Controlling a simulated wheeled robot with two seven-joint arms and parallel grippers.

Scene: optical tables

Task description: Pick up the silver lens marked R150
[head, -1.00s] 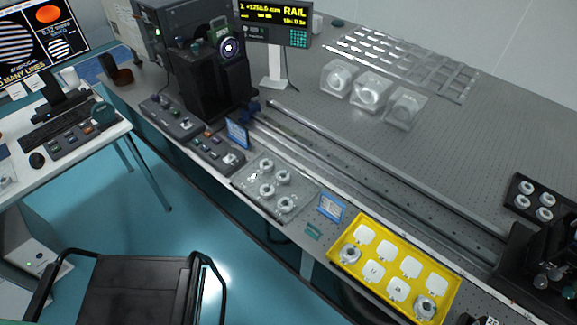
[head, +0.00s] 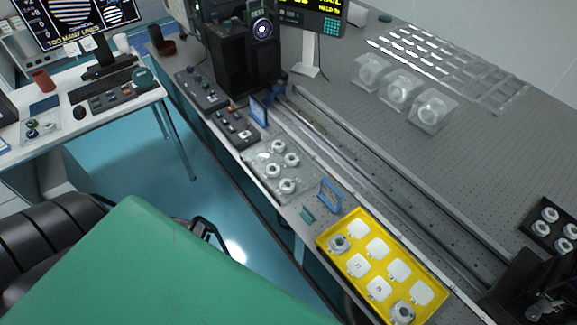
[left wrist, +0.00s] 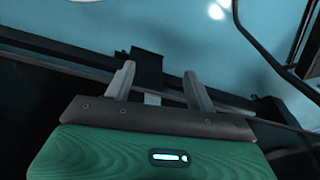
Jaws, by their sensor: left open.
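Several silver ring-shaped lenses sit on a clear tray (head: 312,187) on the optical table; one of them is a silver lens (head: 274,171). The markings are too small to read, so I cannot tell which lens is R150. My left gripper (left wrist: 160,82) is open and empty in the left wrist view, over the floor and away from the lenses. In the head view my green arm part covers the lower left. My right gripper is not in view.
A long rail (head: 345,165) runs along the table. Clear boxes (head: 430,112) stand behind it, and a black tray (head: 547,229) with pale rings is at the right. A small blue-framed sign (head: 330,196) stands between the lens trays. A side desk (head: 100,110) is at the left.

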